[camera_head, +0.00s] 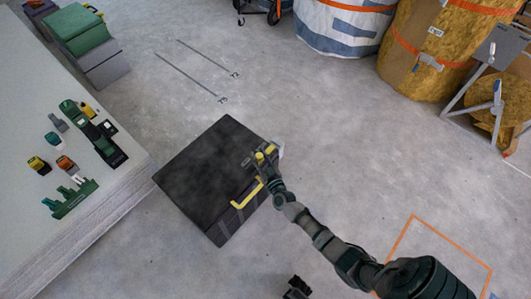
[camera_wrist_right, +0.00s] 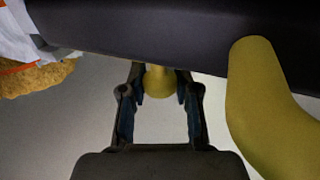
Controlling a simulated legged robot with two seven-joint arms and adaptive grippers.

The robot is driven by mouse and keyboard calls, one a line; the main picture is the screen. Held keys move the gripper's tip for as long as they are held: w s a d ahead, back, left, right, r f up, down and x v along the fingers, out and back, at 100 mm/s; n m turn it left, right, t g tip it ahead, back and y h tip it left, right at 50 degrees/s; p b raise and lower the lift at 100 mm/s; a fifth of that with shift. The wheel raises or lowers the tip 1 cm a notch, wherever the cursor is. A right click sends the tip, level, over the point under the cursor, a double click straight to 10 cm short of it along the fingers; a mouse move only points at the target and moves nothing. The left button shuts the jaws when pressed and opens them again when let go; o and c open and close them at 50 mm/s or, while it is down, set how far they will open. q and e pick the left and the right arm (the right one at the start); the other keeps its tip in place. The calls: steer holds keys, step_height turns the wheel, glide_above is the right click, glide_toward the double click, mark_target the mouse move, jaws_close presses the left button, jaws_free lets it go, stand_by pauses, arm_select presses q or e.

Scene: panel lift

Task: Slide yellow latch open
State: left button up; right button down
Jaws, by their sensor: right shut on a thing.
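A dark panel (camera_head: 215,165) with a rectangular top sits in the middle of the floor. A yellow handle (camera_head: 246,194) stands on its right side, and it looms large at the right of the wrist view (camera_wrist_right: 268,110). The yellow latch (camera_head: 264,154) is by the panel's right corner; its rounded knob shows in the wrist view (camera_wrist_right: 159,82). My right gripper (camera_head: 267,160) is at the latch, its two fingers on either side of the knob and shut on it. A small dark part at the bottom edge of the head view may be my left gripper; its fingers cannot be made out.
A pale stacked table (camera_head: 50,215) with several small tools stands at the left. Green and grey boxes (camera_head: 82,35) are behind it. Large wrapped rolls (camera_head: 425,50) stand at the back right.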

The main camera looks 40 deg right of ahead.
steer(key=shift+s+a+f, duration=0.1)
steer(key=shift+a+f, duration=0.1)
steer(key=shift+f, duration=0.2)
steer(key=c, duration=0.8)
jaws_free()
steer(key=shift+c, duration=0.2)
steer(key=shift+r, duration=0.15)
steer(key=shift+s+a, duration=0.15)
steer(key=shift+s, duration=0.1)
steer(key=v, duration=1.1)
steer(key=shift+s, duration=0.2)
